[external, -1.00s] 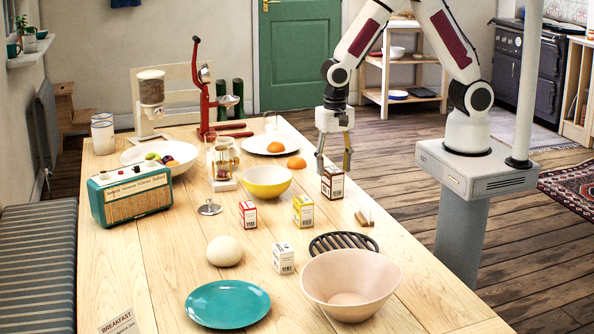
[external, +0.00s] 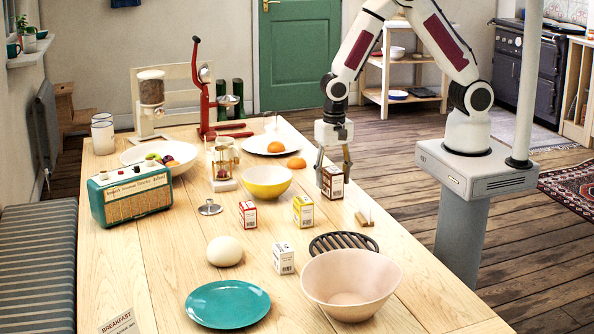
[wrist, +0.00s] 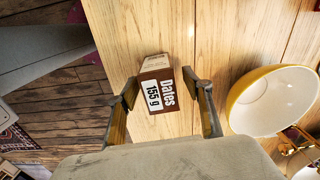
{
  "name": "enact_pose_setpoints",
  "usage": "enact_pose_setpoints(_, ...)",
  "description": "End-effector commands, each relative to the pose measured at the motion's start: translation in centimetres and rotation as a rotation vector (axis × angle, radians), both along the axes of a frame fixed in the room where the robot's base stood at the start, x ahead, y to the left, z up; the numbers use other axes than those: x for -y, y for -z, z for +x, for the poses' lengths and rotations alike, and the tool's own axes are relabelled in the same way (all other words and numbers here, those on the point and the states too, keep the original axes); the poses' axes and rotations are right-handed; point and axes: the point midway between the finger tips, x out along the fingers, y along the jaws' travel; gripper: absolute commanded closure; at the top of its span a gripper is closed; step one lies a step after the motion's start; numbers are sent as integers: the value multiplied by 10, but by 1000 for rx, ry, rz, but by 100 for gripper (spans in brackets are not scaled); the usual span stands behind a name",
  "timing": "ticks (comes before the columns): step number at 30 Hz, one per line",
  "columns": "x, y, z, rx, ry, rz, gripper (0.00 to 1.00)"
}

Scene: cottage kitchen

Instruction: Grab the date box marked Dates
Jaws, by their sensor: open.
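The date box (external: 333,184) is a small brown carton with a white panel, standing on the table near its right edge. In the wrist view my gripper (wrist: 163,92) is open, with one finger on each side of the box. A gap shows on the right; whether the left finger touches the box I cannot tell.
A yellow bowl (external: 267,181) stands left of the box. A yellow carton (external: 303,212), a red carton (external: 248,215) and a white carton (external: 284,258) stand nearer the camera. A small wooden piece (external: 364,219) lies at front right.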

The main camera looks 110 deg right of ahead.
Motion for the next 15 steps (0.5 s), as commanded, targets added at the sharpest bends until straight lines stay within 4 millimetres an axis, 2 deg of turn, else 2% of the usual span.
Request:
enact_pose_setpoints(6, 2, 22, -1, -3, 0, 1, 50)
enact_pose_setpoints(15, 2, 31, 0, -1, 0, 0, 50)
